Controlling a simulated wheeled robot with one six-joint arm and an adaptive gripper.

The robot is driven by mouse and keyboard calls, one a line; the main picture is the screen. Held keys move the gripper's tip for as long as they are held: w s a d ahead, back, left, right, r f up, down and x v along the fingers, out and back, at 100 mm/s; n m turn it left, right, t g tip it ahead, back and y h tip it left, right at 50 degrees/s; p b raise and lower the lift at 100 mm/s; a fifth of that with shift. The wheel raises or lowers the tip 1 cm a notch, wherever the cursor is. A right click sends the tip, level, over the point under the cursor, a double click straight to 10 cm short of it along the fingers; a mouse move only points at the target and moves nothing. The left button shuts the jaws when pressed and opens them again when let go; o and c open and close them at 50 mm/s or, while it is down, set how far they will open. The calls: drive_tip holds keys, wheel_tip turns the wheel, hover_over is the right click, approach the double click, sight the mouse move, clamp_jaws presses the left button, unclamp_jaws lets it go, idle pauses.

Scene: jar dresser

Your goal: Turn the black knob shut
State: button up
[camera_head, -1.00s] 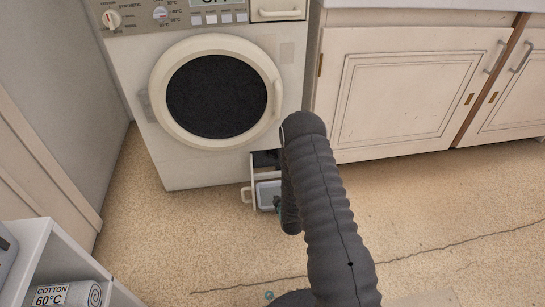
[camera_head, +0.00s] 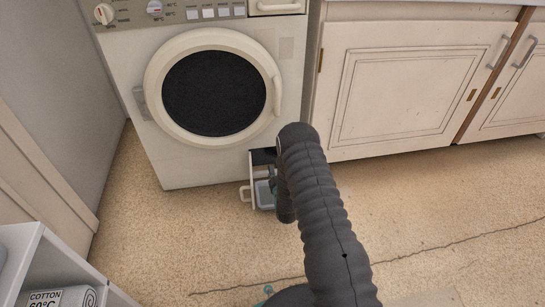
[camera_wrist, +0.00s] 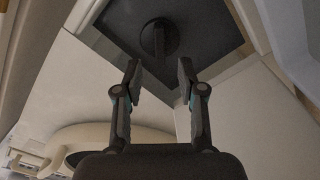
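The black knob (camera_wrist: 158,38) shows at the top of the wrist view, a round knob with a raised bar across it, set in a dark square recess. The bar points roughly up and down in that picture. My gripper (camera_wrist: 158,76) is open, its two fingers apart and empty. The fingertips are below the knob in the picture and do not visibly touch it. In the head view my arm hides most of the gripper and the knob, near the small open compartment (camera_head: 256,158) at the washer's lower right.
The washing machine (camera_head: 185,165) has its round door (camera_head: 214,93) closed. Cabinets (camera_head: 400,85) stand at right, a shelf (camera_head: 30,255) at lower left. Floor in front is mostly clear.

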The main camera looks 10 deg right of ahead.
sight(273, 155)
drive_tip(key=w, duration=0.7)
drive_tip(key=shift+b, duration=0.4)
clamp_jaws()
